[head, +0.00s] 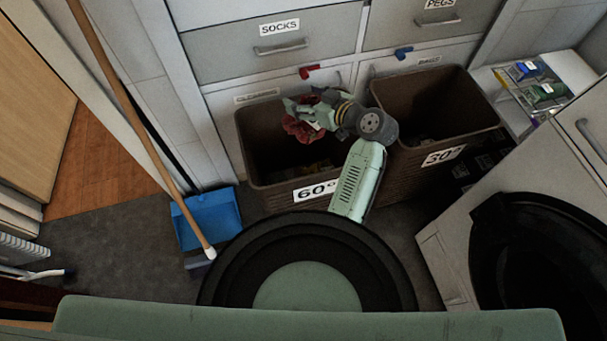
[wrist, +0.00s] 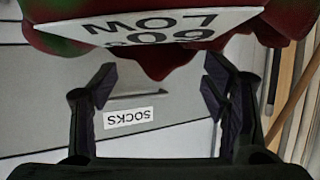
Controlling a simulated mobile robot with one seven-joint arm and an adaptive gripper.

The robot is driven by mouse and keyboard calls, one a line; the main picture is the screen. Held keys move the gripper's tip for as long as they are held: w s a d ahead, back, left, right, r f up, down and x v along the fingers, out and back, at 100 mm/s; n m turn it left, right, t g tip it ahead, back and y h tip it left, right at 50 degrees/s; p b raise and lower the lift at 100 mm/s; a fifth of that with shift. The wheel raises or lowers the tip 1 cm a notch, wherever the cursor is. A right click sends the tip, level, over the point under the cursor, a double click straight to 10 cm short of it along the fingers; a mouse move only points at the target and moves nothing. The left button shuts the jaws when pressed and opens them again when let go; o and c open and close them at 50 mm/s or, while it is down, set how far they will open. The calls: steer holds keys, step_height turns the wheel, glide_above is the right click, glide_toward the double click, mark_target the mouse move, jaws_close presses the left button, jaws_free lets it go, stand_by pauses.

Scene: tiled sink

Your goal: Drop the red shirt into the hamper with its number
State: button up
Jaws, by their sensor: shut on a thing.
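The red shirt (head: 297,130) hangs crumpled at my gripper (head: 303,112), above the mouth of the left brown hamper (head: 277,198), which is marked 60°. In the wrist view the red cloth (wrist: 160,62) fills the top edge, with some green on it. Its white tag (wrist: 150,27) shows upside down and reads 60 and LOW. My gripper (wrist: 158,100) is shut on the shirt; its dark fingers stand on both sides below the cloth, and the grip itself is partly hidden. The right hamper (head: 414,166) is marked 30°. Some dim items lie inside the hampers.
Drawers labelled SOCKS (head: 280,28) and PEGS (head: 440,18) stand behind the hampers. A blue dustpan (head: 205,218) and a wooden broom handle (head: 130,110) are at the left. A white washing machine (head: 450,240) with a dark round door is at the right.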

steer(key=shift+f+b, duration=1.65)
steer(key=shift+f, duration=1.15)
steer(key=o, duration=1.8)
steer(key=shift+c, duration=0.2)
steer(key=v, duration=1.2)
steer(key=shift+f, duration=0.1)
